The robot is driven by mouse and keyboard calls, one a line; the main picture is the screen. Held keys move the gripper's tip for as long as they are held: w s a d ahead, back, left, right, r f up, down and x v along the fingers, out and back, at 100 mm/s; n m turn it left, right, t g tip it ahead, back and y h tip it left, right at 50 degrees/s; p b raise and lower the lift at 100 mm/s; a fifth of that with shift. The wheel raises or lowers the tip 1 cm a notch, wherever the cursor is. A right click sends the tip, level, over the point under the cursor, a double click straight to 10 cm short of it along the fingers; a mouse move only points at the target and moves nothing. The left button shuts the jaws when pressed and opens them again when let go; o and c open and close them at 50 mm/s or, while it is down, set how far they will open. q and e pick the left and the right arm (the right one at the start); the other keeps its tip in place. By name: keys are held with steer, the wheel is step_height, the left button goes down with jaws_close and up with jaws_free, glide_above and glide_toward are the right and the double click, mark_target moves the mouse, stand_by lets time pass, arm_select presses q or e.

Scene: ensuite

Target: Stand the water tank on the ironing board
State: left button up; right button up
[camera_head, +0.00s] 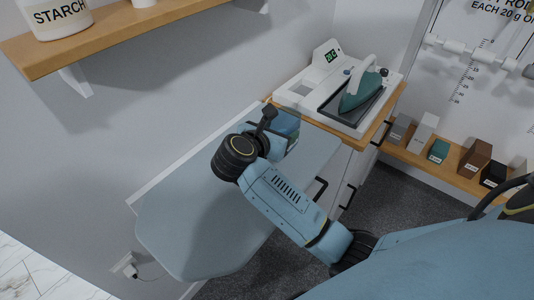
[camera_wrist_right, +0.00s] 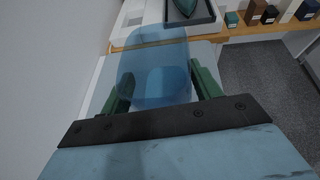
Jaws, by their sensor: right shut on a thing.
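The water tank (camera_wrist_right: 156,62) is a translucent blue container, seen close up between the green fingers of my right gripper (camera_wrist_right: 163,88) in the wrist view. The gripper is shut on it. In the head view the tank (camera_head: 287,122) is a small blue shape, partly hidden by my right wrist, near the far end of the ironing board. The ironing board (camera_head: 195,225) is a flat grey-blue surface along the wall, with its rounded end near. I cannot tell whether the tank touches the board. My left gripper is out of view.
A steam station (camera_head: 310,92) with a teal iron (camera_head: 358,92) stands on the wooden counter beyond the board. A shelf (camera_head: 110,35) with a starch tub (camera_head: 55,16) hangs at upper left. Small boxes line a low ledge (camera_head: 430,165) at right. The board's near part is clear.

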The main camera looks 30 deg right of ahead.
steer(key=shift+f, duration=2.95)
steer(key=shift+f, duration=0.1)
steer(key=o, duration=0.6)
steer(key=shift+f+b, duration=0.15)
steer(key=shift+b, duration=0.15)
steer(key=o, duration=0.5)
steer(key=shift+r, duration=0.25)
steer(key=v, duration=1.2)
